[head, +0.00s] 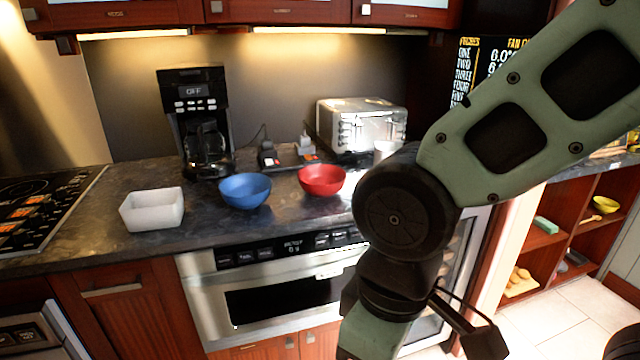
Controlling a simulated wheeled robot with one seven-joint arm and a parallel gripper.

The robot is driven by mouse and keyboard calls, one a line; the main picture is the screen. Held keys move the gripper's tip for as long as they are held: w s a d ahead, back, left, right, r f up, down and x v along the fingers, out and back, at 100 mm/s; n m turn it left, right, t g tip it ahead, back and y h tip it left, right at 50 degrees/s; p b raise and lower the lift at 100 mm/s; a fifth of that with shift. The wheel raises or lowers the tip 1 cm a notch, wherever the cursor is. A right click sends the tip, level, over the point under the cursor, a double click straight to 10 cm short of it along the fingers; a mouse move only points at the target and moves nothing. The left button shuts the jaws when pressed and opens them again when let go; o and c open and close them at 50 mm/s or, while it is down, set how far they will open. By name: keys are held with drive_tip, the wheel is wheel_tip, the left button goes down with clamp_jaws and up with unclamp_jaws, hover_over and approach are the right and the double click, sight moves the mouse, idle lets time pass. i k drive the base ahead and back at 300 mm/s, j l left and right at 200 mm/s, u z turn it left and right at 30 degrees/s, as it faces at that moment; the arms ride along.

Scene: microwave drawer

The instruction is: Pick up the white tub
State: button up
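The white tub (152,210) is a small, open, rectangular container. It stands upright on the dark countertop (100,232) at the left, near the front edge. My arm comes in from the upper right and bends down in front of the counter's right part. My gripper is not clearly shown; dark parts at the bottom right may belong to it, and its fingertips cannot be made out. These parts are far to the right of the tub and apart from it. Nothing touches the tub except the counter.
A blue bowl (245,190) and a red bowl (322,180) stand right of the tub. A coffee maker (199,120) and a toaster (360,125) stand behind. A cooktop (35,205) lies left. A microwave drawer (280,295) is below the counter. Open shelves (570,235) are at right.

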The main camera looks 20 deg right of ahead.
sight(164, 208)
drive_tip(key=i+j+u, duration=0.25)
drive_tip(key=i+u, duration=0.15)
drive_tip(key=i+j+u, duration=0.15)
drive_tip(key=i+u, duration=0.6)
drive_tip(key=i+l, duration=0.05)
drive_tip(key=i, duration=0.05)
